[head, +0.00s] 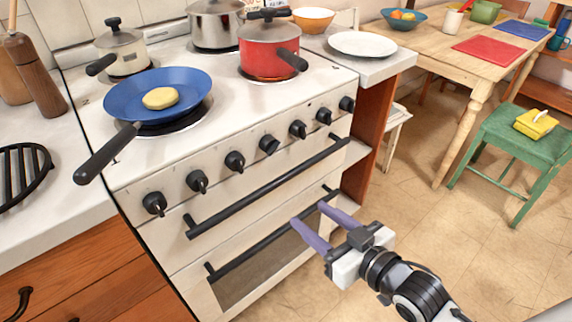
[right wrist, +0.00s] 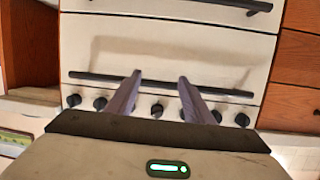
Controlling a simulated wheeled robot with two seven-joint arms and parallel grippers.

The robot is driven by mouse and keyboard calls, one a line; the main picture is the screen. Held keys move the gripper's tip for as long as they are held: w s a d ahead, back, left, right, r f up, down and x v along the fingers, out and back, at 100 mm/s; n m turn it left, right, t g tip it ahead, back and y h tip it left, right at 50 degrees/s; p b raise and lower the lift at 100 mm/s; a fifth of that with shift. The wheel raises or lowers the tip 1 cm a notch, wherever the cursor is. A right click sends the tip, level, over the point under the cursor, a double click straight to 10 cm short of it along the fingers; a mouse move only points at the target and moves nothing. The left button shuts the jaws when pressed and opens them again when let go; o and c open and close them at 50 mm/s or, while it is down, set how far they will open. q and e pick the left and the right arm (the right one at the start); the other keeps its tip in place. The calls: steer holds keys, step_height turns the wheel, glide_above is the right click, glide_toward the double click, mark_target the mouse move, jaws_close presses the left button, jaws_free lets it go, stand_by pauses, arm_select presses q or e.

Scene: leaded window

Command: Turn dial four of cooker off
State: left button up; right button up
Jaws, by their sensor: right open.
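The white cooker (head: 120,188) stands at the left and middle of the head view, with a row of black dials along its front panel. Dial four (head: 269,144), the middle one, sits at a different angle from its neighbours, with its grip slanted. In the right wrist view, which shows the front upside down, dial four (right wrist: 157,109) appears between my fingers. My right gripper (head: 309,213) is open and empty, its purple fingers pointing at the cooker front, lower than the dials and apart from them. It also shows in the wrist view (right wrist: 160,76). My left gripper is not in view.
Two black bar handles (head: 265,188) stick out below the dials. A red pot (head: 270,52) and other pots stand behind. Floor (head: 440,235) to the right is free.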

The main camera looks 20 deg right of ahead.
mark_target(275, 150)
step_height(275, 150, up, 9)
steer(key=w+n+t+y+b, duration=0.1)
steer(key=w+t+y+b, duration=0.1)
steer(key=t, duration=0.1)
steer(key=x, duration=1)
steer(key=shift+w+a, duration=0.15)
steer(key=shift+a, duration=0.1)
steer(key=c, duration=1)
steer(key=shift+c, duration=0.2)
steer(key=shift+r+n, duration=0.1)
steer(key=shift+n, duration=0.2)
